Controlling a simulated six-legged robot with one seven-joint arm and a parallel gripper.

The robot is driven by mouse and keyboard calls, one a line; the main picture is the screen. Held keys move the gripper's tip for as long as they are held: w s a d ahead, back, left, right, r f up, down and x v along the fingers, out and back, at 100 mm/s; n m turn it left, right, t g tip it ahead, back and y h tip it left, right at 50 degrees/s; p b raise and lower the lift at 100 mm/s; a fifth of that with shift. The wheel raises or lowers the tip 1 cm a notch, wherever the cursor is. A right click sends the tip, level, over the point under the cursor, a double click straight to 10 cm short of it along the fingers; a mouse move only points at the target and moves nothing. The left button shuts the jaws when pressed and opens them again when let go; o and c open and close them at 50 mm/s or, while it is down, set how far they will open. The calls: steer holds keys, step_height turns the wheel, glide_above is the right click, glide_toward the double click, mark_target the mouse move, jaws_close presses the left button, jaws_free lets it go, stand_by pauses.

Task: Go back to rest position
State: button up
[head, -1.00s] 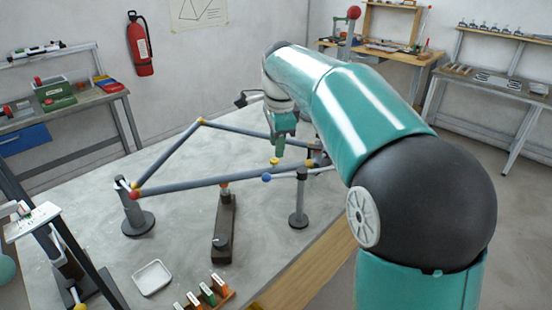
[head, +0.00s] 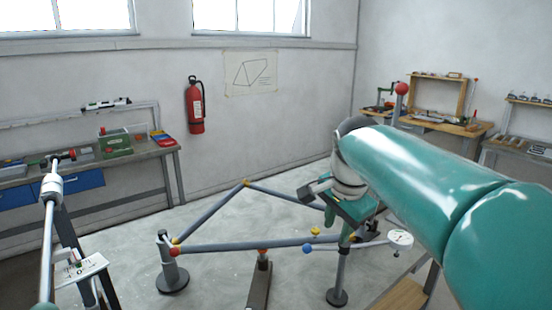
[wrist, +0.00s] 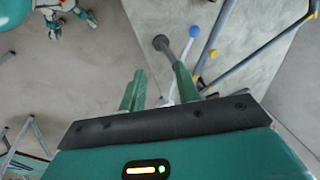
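My gripper (head: 338,226) is raised at the right of the table in the head view, above the right end of the grey tube frame (head: 225,246). In the wrist view, the two green fingers of my gripper (wrist: 160,88) stand apart with nothing held between them. The frame has yellow and red joints. A blue ball (head: 307,249) sits by its lower tube and also shows in the wrist view (wrist: 194,31). The fingers partly overlap the grey stand (head: 338,290) in the head view.
A round dial gauge (head: 400,239) is close to the right of my gripper. A left stand (head: 172,278) and a brown support (head: 259,285) stand under the frame. A workbench (head: 110,156) and a fire extinguisher (head: 195,106) are along the wall.

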steer(key=s+d+f+n+t, duration=0.1)
steer(key=s+f+n, duration=0.4)
steer(key=s, duration=0.5)
steer(key=s+f+n+t, duration=0.1)
steer(key=s+f+n, duration=0.4)
steer(key=s, duration=0.4)
steer(key=shift+s+d+f+n, duration=0.15)
steer(key=shift+s+d+n, duration=0.25)
steer(key=shift+n, duration=0.4)
